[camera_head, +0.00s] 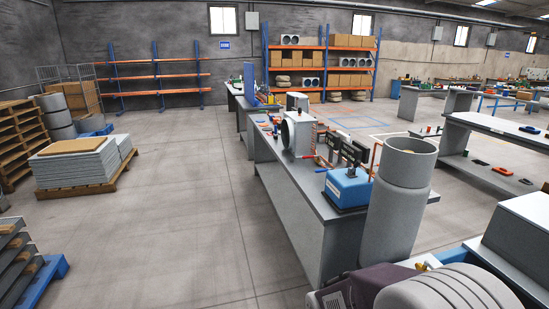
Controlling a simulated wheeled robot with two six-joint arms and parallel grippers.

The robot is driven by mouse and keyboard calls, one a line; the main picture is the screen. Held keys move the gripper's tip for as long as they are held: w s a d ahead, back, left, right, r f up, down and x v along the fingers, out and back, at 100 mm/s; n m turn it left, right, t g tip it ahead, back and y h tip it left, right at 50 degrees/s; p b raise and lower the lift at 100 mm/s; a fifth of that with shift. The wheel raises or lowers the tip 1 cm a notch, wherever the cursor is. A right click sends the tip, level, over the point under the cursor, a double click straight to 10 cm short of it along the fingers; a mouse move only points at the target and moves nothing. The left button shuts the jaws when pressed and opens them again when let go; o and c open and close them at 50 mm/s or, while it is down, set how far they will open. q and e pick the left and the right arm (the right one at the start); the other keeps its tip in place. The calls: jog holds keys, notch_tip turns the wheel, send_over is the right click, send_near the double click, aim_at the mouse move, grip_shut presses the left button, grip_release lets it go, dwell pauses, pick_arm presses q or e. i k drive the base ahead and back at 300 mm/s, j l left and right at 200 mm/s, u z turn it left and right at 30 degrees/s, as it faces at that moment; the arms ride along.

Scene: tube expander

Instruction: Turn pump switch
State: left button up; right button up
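No pump switch can be made out in the head view. A blue box-shaped device (347,188) stands on the near end of the long grey workbench (322,212), with dark upright parts (350,152) just behind it. I cannot tell whether it is the pump. A rounded grey machine body (445,290) with a dark purple part (365,285) and a small brass-coloured fitting fills the bottom right corner, cut off by the picture edge. Neither of my grippers shows.
A tall grey cylinder (397,210) stands at the bench's near right corner. A white fan unit (299,132) is farther along the bench. Pallets of grey sheets (80,165) stand at left. The floor (195,200) between them and the bench is clear.

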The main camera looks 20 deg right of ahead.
aim_at(359, 162)
jog(key=i+z, duration=0.2)
jog(key=i, duration=0.25)
jog(key=i+z, duration=0.25)
jog(key=i, duration=0.25)
jog(key=i+j+z, duration=0.2)
jog(key=i, duration=0.25)
jog(key=i+j+z, duration=0.25)
jog(key=i, duration=0.2)
